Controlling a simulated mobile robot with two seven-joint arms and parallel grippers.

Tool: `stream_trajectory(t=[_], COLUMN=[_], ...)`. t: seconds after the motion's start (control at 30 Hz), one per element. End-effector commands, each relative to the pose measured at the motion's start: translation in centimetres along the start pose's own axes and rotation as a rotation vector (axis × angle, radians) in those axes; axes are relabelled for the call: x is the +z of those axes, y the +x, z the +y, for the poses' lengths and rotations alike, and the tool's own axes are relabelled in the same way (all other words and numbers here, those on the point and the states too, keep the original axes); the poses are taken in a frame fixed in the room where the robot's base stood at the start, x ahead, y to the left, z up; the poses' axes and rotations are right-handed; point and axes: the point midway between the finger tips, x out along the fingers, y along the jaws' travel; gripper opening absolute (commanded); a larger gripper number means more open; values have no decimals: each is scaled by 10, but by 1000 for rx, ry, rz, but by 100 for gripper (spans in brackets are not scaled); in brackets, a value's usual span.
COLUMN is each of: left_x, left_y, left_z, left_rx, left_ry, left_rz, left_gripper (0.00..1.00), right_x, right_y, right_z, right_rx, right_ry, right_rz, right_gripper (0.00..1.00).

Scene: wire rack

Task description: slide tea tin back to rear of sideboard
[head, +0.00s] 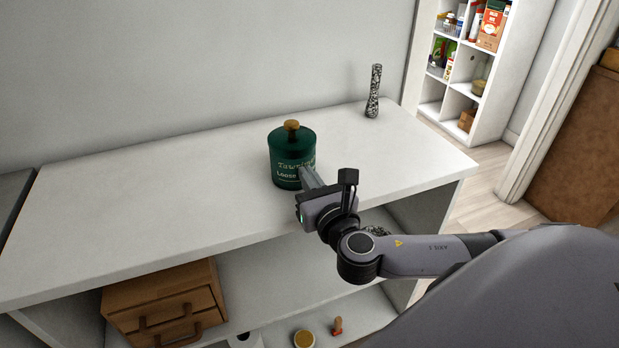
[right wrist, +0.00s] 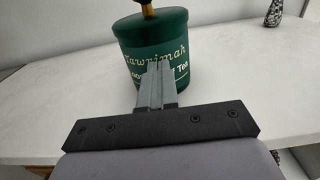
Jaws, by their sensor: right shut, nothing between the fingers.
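The tea tin (head: 288,158) is a dark green cylinder with pale lettering and a gold knob on its lid. It stands upright on the white sideboard top (head: 130,205), roughly midway between front edge and wall. It also shows in the right wrist view (right wrist: 152,38). My right gripper (head: 306,178) is shut and empty, its fingers pointing at the front of the tin. In the right wrist view the fingertips (right wrist: 159,70) overlap the tin's lower front; I cannot tell whether they touch it. My left gripper is not in view.
A black-and-white patterned vase (head: 374,92) stands at the back right of the top. The surface behind the tin is clear up to the grey wall (head: 200,60). A wooden drawer box (head: 165,300) and small items sit on the shelf below.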

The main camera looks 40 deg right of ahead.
Motion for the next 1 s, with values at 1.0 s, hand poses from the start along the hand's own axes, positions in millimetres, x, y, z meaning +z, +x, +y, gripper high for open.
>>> stream_trajectory(t=[1.0], left_x=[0], left_y=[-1], left_z=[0], left_rx=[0], left_ry=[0], left_rz=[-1], left_gripper=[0], right_x=[1], right_y=[172], right_z=[0], right_rx=[-3], right_ry=[3], right_rz=[-3], right_gripper=[0])
